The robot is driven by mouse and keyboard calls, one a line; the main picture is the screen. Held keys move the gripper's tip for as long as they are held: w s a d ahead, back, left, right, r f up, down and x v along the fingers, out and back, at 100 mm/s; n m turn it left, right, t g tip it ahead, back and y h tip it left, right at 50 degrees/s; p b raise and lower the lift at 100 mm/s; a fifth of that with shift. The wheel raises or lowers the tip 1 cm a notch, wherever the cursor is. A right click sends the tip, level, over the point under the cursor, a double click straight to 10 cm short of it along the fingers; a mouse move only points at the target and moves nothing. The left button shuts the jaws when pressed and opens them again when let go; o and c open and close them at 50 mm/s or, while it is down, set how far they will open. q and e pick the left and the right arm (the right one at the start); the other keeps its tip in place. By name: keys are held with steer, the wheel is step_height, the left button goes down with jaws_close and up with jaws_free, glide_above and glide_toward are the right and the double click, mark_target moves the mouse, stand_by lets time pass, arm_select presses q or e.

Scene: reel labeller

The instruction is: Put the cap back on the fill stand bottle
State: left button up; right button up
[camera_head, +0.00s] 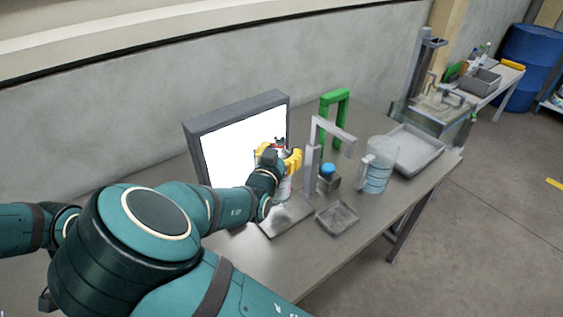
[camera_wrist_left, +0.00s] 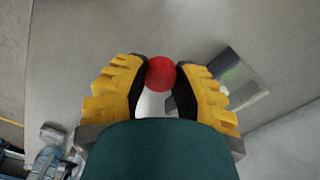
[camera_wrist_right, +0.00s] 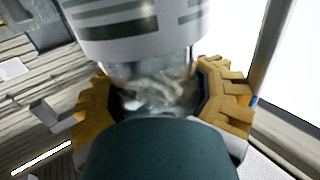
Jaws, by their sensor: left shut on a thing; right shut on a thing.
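My right gripper (camera_head: 279,157) is shut around the upper part of a bottle (camera_head: 286,187) in front of a bright white panel. In the right wrist view its yellow fingers (camera_wrist_right: 158,98) stand on both sides of the bottle's clear, shiny narrower part, and the bottle's white and grey banded body (camera_wrist_right: 140,25) is above. A small dark and red spot shows at the bottle's top in the head view. My left gripper (camera_wrist_left: 160,84) is shut on a round red cap (camera_wrist_left: 161,72) at its fingertips. I cannot pick out the left gripper in the head view.
The lit panel's dark frame (camera_head: 194,138) stands behind the bottle. To the right are a grey stand (camera_head: 313,150), a green frame (camera_head: 341,94), a blue-topped container (camera_head: 328,170), a clear jug (camera_head: 376,176) and a grey tray (camera_head: 416,164). A dark shallow tray (camera_head: 338,218) lies in front.

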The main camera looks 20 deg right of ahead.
mark_target(281, 137)
step_height(281, 137, up, 5)
steer(key=shift+p, duration=0.4)
steer(key=o, duration=0.6)
steer(key=c, duration=0.6)
